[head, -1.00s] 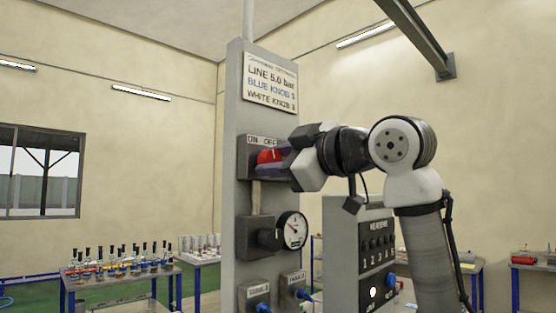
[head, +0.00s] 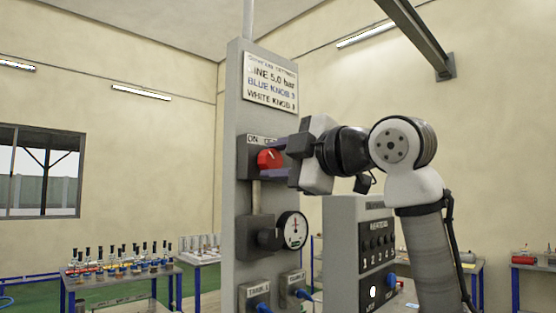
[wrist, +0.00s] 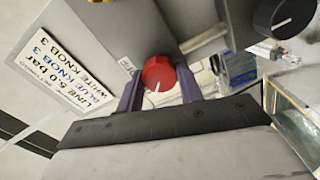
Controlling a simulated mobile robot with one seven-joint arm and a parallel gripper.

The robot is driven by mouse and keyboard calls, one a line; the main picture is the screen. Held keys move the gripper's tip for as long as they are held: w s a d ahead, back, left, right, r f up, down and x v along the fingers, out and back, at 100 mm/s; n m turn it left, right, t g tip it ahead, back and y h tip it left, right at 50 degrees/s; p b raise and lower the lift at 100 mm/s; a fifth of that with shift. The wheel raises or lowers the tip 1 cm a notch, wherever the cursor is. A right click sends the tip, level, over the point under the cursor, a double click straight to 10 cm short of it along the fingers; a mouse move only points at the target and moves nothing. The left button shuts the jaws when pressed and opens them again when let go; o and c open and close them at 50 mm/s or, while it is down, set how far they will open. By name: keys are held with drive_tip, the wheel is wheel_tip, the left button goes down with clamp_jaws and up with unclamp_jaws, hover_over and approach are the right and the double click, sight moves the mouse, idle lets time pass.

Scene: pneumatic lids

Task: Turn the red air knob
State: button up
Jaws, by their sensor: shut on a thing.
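The red air knob (head: 267,159) sits on a grey box under an ON/OFF label, high on the grey column. The exact contact is hard to see.
A round gauge (head: 293,230) stands out below the knob. A sign (head: 270,82) is fixed above it. A grey cabinet (head: 343,250) with black dials stands to the right. A table with several bottles (head: 115,262) is at the left.

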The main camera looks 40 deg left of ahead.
drive_tip(key=o, duration=1)
drive_tip(key=d+b, duration=0.1)
drive_tip(key=d, duration=0.3)
drive_tip(key=d+b, duration=0.2)
drive_tip(key=d, duration=0.3)
drive_tip(key=s+d+b, duration=0.1)
drive_tip(key=d, duration=0.4)
